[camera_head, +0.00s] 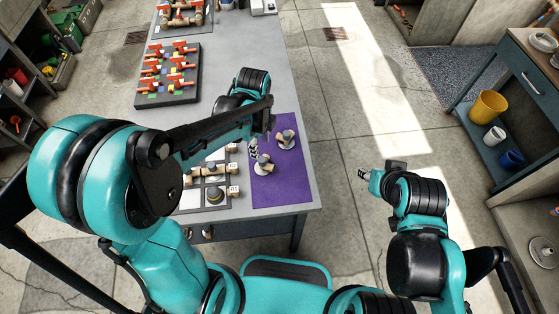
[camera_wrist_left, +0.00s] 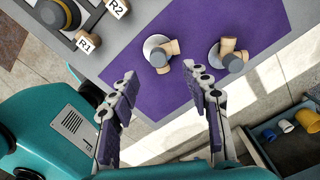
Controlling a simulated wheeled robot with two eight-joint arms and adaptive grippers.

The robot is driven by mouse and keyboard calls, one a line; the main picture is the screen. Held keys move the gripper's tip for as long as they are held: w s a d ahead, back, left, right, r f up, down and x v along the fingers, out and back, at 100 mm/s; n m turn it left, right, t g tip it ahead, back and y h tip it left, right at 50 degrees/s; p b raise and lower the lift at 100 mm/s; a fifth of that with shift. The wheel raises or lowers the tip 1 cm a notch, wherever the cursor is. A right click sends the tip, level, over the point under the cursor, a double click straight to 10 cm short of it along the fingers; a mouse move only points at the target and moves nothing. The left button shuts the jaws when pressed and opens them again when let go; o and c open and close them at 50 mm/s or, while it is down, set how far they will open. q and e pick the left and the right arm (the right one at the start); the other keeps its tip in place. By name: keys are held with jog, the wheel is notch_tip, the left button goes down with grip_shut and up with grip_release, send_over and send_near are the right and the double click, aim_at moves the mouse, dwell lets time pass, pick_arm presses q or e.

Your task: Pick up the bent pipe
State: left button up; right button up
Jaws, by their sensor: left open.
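Two small tan pipe fittings with grey parts sit on round pale bases on a purple mat (camera_head: 272,192). One fitting (camera_head: 287,138) is farther from me, the other (camera_head: 264,163) nearer. I cannot tell for sure which is the bent pipe. In the left wrist view they show as a left fitting (camera_wrist_left: 165,48) and a right fitting (camera_wrist_left: 228,47), apart from each other. My left gripper (camera_head: 254,146) is open and empty above the mat; in the wrist view its fingertips (camera_wrist_left: 160,72) point toward the fittings. My right gripper (camera_head: 365,174) is over the floor; its jaws are too small to read.
A board with pipe parts and labels R1 and R2 (camera_wrist_left: 88,44) lies beside the mat. A dark board with red valves (camera_head: 168,98) stands farther back on the grey table. A shelf at right holds a yellow bucket (camera_head: 487,107). Floor between table and shelf is clear.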

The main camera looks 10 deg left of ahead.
aim_at(261, 159)
pick_arm(q)
jog(key=shift+w+d+f+m, duration=0.2)
jog(key=shift+d+f+m, duration=0.1)
jog(key=shift+m, duration=0.1)
jog(key=shift+f, duration=0.35)
jog(key=f+b, duration=0.1)
jog(key=f, duration=0.1)
jog(key=f+b, duration=0.1)
jog(key=f, duration=0.1)
jog(key=f+b, duration=0.1)
jog(key=f, duration=0.2)
jog(key=shift+s+a, duration=0.25)
jog(key=shift+a, duration=0.1)
grip_shut()
